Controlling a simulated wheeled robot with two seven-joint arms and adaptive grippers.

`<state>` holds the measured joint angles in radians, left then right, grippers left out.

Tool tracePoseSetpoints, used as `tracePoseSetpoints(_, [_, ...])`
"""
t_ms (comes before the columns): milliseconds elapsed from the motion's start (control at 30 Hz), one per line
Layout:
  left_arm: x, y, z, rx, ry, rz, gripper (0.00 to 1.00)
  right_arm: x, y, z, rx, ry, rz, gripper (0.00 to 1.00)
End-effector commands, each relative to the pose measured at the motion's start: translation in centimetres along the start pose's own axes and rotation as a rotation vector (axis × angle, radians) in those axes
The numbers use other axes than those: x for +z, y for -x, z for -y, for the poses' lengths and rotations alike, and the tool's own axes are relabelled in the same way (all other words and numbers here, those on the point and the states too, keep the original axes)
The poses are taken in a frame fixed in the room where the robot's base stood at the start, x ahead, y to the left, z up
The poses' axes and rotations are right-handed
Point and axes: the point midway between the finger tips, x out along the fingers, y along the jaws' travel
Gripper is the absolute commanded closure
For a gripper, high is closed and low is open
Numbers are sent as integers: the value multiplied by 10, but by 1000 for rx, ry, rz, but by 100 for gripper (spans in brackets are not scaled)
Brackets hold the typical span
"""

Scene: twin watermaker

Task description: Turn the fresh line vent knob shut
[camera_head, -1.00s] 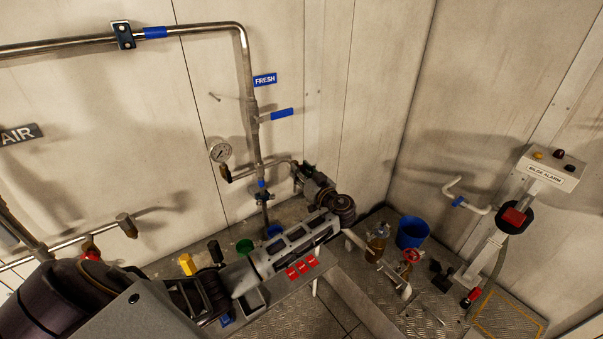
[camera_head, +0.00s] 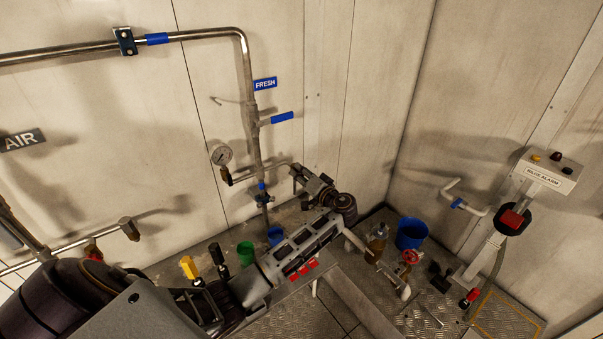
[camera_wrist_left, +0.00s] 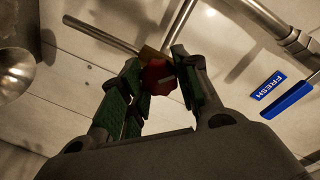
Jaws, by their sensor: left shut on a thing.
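The fresh line vent knob (camera_wrist_left: 158,78) is red with a pale mark and sits between my left fingers in the left wrist view. My left gripper (camera_wrist_left: 160,85) is shut on it, with green pads on both sides. In the head view my left gripper (camera_head: 297,176) is at the right end of a thin side pipe (camera_head: 262,169) beside the upright fresh line pipe (camera_head: 251,85). The knob is hidden there by the fingers. The blue FRESH label (camera_head: 265,84) and a blue lever handle (camera_head: 282,118) are above the gripper. My right gripper is not in view.
A pressure gauge (camera_head: 221,155) is left of the upright pipe. A green cup (camera_head: 245,252) and a blue cup (camera_head: 275,236) stand below. A blue bucket (camera_head: 411,233) and a red valve wheel (camera_head: 410,257) are to the right. The wall right of the gripper is clear.

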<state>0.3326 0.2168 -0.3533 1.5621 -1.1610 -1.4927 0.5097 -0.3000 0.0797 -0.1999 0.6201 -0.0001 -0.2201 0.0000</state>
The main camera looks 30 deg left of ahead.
Motion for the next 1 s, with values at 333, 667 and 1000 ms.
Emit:
tracePoseSetpoints(333, [-2,1,1,0,-292,27,92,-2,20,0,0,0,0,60])
tracePoseSetpoints(667, [-2,1,-1,-1,-582,53,92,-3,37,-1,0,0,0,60])
tracePoseSetpoints(1000, [-1,1,-2,-4,-816,75,92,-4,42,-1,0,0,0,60])
